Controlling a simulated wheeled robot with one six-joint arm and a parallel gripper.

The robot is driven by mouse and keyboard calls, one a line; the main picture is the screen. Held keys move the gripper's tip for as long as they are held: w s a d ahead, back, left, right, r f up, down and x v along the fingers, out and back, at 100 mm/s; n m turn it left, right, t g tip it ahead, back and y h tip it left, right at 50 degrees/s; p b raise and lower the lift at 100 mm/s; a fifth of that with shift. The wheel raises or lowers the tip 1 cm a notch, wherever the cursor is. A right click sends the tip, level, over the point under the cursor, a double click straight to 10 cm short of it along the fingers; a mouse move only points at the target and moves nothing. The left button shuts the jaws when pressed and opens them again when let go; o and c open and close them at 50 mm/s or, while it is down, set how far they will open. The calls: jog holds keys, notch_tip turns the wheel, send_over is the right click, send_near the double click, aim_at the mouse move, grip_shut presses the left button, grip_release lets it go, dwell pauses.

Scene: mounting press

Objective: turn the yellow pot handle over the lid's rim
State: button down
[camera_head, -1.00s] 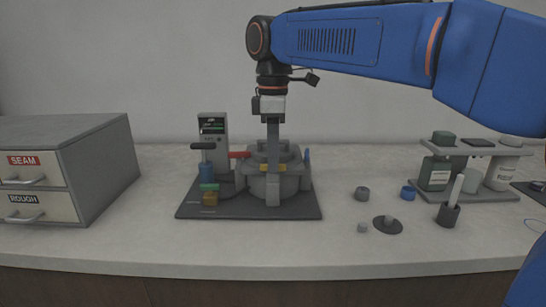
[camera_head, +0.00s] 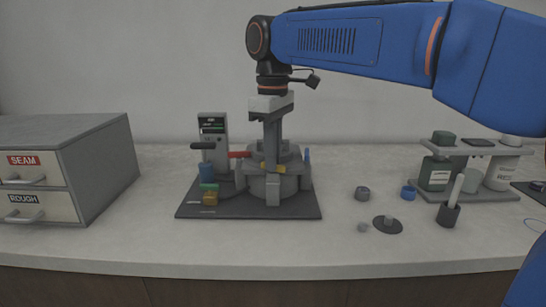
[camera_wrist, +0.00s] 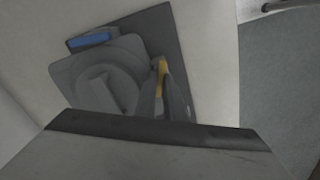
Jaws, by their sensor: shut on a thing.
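The grey round pot (camera_head: 258,186) stands on a dark base plate (camera_head: 235,210), with a lid on top. The yellow handle (camera_head: 281,169) is at the front of the lid's rim. It also shows in the wrist view (camera_wrist: 161,68), beside the lid (camera_wrist: 100,88) and between my fingers. My gripper (camera_head: 271,165) points straight down at the pot's front and is shut on the yellow handle. The fingers hide the handle's middle. A red handle (camera_head: 240,154) sticks out at the pot's left, and a blue one (camera_head: 307,155) stands at its right.
A drawer cabinet (camera_head: 95,165) is far left. Small parts, a dark cup (camera_head: 448,214) and a bottle rack (camera_head: 470,190) are at right.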

jog(key=m, duration=0.6)
jog(key=shift+m, duration=0.3)
jog(key=m, duration=0.6)
dwell(0.4)
jog(key=c, duration=1.8)
grip_release()
jog(key=shift+c, duration=0.2)
notch_tip(320, 180, up, 18)
jog(key=shift+f, duration=0.25)
